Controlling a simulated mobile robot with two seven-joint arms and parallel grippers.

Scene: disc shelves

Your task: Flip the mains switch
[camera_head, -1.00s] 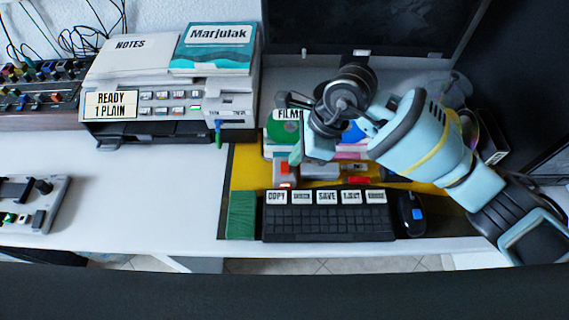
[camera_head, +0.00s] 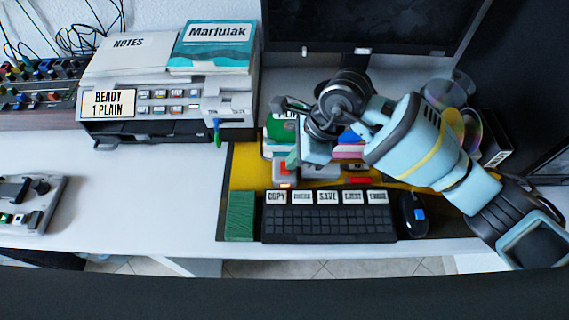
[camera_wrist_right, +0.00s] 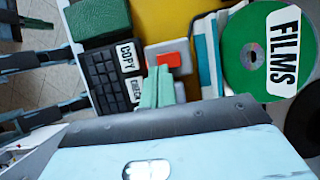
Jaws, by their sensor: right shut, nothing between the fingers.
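A small grey box with a red-orange switch (camera_head: 285,184) sits on the yellow mat behind the keyboard's left end. In the right wrist view its red rocker (camera_wrist_right: 170,59) shows clearly beside the COPY key. My right gripper (camera_head: 294,158) reaches in from the right, its fingertips just behind and above the box. In the right wrist view the pale green fingers (camera_wrist_right: 156,88) are together and empty, their tips close to the box's near side. I cannot tell whether they touch it. My left gripper is in neither view.
The keyboard (camera_head: 328,222) lies in front, with a green pad (camera_head: 240,215) to its left and a mouse (camera_head: 412,217) to its right. The green FILMS disc (camera_wrist_right: 270,52) stands close beside the switch box. A printer (camera_head: 160,100) is at back left.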

